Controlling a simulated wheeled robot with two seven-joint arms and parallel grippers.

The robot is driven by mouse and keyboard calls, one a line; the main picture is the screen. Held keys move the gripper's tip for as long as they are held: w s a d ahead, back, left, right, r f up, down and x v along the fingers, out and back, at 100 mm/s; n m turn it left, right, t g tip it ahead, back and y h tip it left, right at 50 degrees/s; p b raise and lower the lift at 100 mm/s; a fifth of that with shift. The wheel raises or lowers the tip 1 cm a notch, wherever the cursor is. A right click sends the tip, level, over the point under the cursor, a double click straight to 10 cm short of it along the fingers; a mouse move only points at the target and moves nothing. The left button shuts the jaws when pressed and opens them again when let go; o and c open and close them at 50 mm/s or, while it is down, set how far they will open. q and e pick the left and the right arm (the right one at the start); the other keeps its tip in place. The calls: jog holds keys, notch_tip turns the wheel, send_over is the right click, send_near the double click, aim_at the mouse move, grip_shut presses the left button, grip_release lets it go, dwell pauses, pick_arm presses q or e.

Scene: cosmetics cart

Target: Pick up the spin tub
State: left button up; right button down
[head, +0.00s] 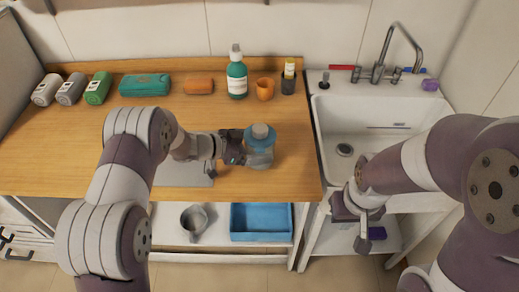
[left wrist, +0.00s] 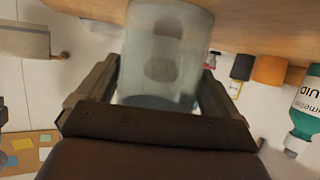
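In the left wrist view, the spin tub (left wrist: 163,60) fills the space between the two fingers of my left gripper (left wrist: 160,85). The fingers lie along both its sides with hardly any gap; whether they press on it I cannot tell. My right gripper (head: 357,213) hangs in front of the sink, fingers apart and empty.
A green pump bottle (head: 237,78), an orange cup (head: 265,89) and a dark holder (head: 288,82) stand behind the tub. Several small packs line the counter's back. A white sink (head: 400,120) is to the right. A blue tray (head: 262,222) and metal pitcher (head: 194,220) sit below.

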aim_at(251, 136)
pick_arm(q)
jog(key=shift+r, duration=0.1)
jog(key=shift+r, duration=0.55)
notch_tip(251, 136, up, 3)
jog(key=shift+f, duration=0.2)
jog(key=s+d+r+b, duration=0.1)
jog(key=s+d+r, duration=0.4)
jog(key=d, duration=0.5)
notch_tip(251, 136, up, 2)
jog(key=shift+s+r+b, duration=0.1)
jog(key=shift+s+b, duration=0.25)
jog(key=w+a+f, duration=0.2)
jog(key=a+f, duration=0.1)
jog(key=w+a+f+b, duration=0.1)
jog(key=w+a+f, duration=0.1)
jog(key=a+f, duration=0.1)
jog(key=w+a+f, duration=0.1)
jog(key=a+f, duration=0.3)
jog(key=shift+w+f, duration=0.3)
jog(key=shift+w, duration=0.1)
jog(key=shift+f, duration=0.2)
